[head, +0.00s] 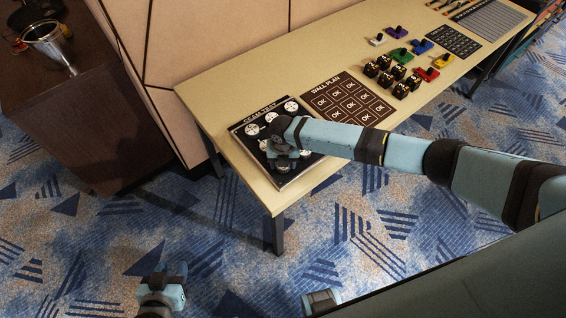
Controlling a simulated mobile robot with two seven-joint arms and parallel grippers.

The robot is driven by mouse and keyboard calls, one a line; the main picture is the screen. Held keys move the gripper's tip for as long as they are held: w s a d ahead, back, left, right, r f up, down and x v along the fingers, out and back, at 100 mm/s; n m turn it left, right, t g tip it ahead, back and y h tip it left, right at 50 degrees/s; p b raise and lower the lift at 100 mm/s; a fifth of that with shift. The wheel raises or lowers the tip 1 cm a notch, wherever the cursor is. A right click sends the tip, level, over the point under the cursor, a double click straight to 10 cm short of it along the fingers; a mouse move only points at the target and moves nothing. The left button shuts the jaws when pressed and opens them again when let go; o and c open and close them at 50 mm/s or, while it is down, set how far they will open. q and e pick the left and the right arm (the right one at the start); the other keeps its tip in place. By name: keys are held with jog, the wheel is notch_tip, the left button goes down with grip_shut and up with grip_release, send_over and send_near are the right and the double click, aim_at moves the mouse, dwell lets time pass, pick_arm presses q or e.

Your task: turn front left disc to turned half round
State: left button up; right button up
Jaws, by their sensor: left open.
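A black test panel (240,138) with pale round discs lies at the near left end of the table. Back-row discs (252,129) show clear. The front row is mostly covered by my right arm, whose gripper (283,165) points down onto the panel; the front left disc cannot be made out clearly under it. The right fingertips are hidden, so whether they touch or grip a disc cannot be told. My left gripper (164,276) is open and empty, low over the carpet at the bottom left, away from the table.
A WALL PLAN board (337,108) with OK squares lies beside the panel. Several black-and-yellow blocks (385,75) and coloured pieces (422,46) stand further along the table (215,85). A dark cabinet (60,135) with a silver cup (45,38) is at the left. Open carpet lies in front.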

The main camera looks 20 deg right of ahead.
jog(key=n+b, duration=0.1)
jog(key=n, duration=0.4)
jog(key=shift+b, duration=0.35)
jog(key=shift+n, duration=0.3)
jog(key=o, duration=0.9)
notch_tip(320, 180, up, 14)
jog(key=shift+f+b, duration=0.1)
jog(key=shift+b, duration=0.2)
